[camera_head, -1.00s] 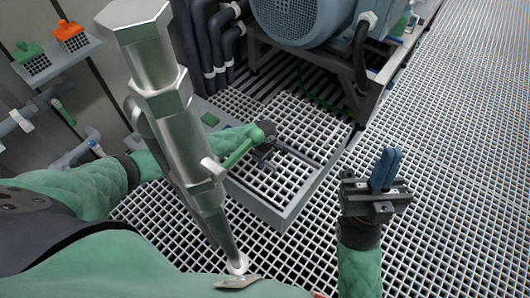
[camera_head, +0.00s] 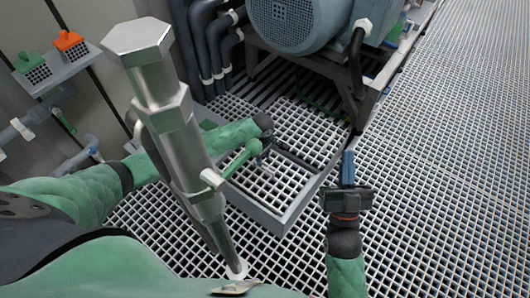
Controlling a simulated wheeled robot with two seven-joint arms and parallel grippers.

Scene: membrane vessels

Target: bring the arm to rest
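My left arm, in a green sleeve, comes in from the left and passes behind the steel valve pipe (camera_head: 180,140). Its dark wrist (camera_head: 262,124) shows to the right of the pipe, near the green valve handle (camera_head: 242,157). A small part of my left gripper (camera_head: 265,163) shows below that wrist; its fingers are too small and hidden to judge. My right gripper (camera_head: 348,168) points away from me over the floor grating at the right. Its blue fingers are seen edge-on and look close together. I see nothing between them.
A blue motor (camera_head: 290,22) on a grey frame stands at the back. A grey-rimmed tray (camera_head: 282,222) with grating lies in the middle. The grating at the right (camera_head: 455,170) is clear.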

